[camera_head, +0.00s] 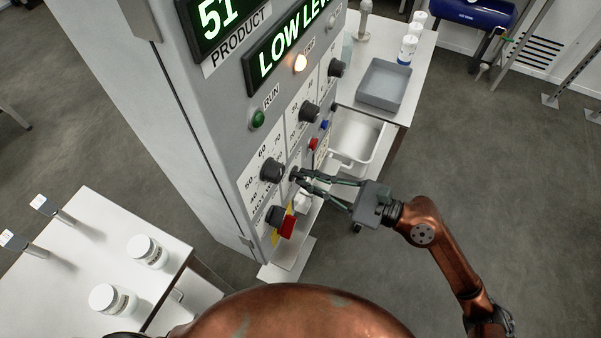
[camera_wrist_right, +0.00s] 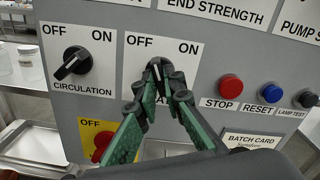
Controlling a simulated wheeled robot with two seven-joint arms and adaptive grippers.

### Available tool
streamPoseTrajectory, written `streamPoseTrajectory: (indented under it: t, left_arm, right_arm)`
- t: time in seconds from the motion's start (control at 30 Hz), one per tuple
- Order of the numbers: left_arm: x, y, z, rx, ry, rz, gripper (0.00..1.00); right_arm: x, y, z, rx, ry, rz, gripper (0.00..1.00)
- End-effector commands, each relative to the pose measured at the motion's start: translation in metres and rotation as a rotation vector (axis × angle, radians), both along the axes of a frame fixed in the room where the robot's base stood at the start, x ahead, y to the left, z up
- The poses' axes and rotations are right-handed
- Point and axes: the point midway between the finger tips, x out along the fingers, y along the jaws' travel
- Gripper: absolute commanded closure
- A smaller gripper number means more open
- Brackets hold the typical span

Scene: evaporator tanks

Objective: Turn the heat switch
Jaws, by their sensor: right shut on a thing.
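The heat switch (camera_wrist_right: 157,66) is a dark rotary knob on a white plate marked OFF and ON, on the grey control panel. In the head view the knob (camera_head: 294,173) is mostly covered by my right gripper (camera_head: 300,178). In the right wrist view the tips of my right gripper (camera_wrist_right: 160,80) are closed together around the knob, and the fingers hide most of the plate's lower label. The knob's pointer looks roughly upright, but its exact setting is partly hidden. My left gripper is not in view.
The circulation switch (camera_wrist_right: 73,64) is left of the heat switch. A red knob on a yellow plate (camera_wrist_right: 102,145) is below. Stop (camera_wrist_right: 231,87) and reset (camera_wrist_right: 270,92) buttons are at right. A bench with a grey tray (camera_head: 384,86) stands beyond the panel.

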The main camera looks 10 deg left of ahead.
Motion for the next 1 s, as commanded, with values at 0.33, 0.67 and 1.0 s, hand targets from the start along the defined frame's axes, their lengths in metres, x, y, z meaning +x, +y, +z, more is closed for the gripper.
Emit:
streamPoseTrajectory:
  t: [0.33,0.67,1.0]
  left_arm:
    - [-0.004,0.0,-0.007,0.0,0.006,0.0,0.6]
    - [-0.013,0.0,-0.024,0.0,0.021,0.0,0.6]
    - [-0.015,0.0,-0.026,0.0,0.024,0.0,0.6]
  right_arm:
    - [0.0,0.0,-0.001,-0.018,-0.054,0.0,1.0]
    - [0.001,0.0,-0.005,-0.056,-0.171,0.0,1.0]
    - [0.001,0.0,0.0,-0.074,-0.225,-0.001,1.0]
